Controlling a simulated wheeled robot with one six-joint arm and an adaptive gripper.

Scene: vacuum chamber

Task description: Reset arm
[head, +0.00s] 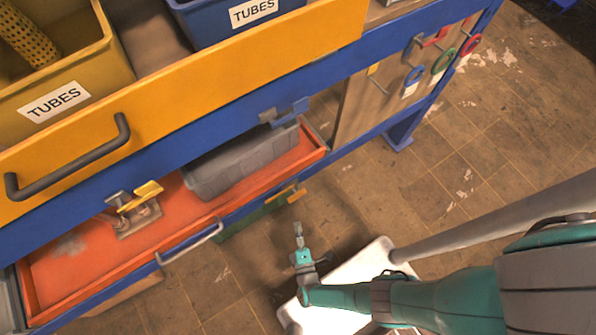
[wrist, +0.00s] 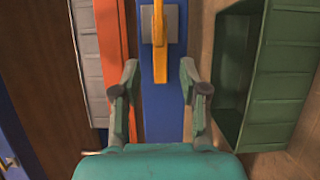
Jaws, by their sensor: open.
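My teal arm reaches in from the right of the head view, over the floor in front of the workbench. My gripper (head: 298,232) is up in front of the drawers, just below a yellow latch handle (head: 288,194) on the blue frame. In the wrist view my gripper (wrist: 160,82) is open, with a finger on each side and nothing held. The yellow handle (wrist: 161,60) shows beyond and between the fingertips on a blue bar (wrist: 153,110). No contact with it is visible.
An orange drawer (head: 75,262) stands open with a grey bin (head: 240,160) inside. Above it a yellow drawer (head: 230,75) holds bins labelled TUBES. A green drawer or bin (wrist: 225,75) is at right in the wrist view. Tiled floor (head: 500,130) is free at right.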

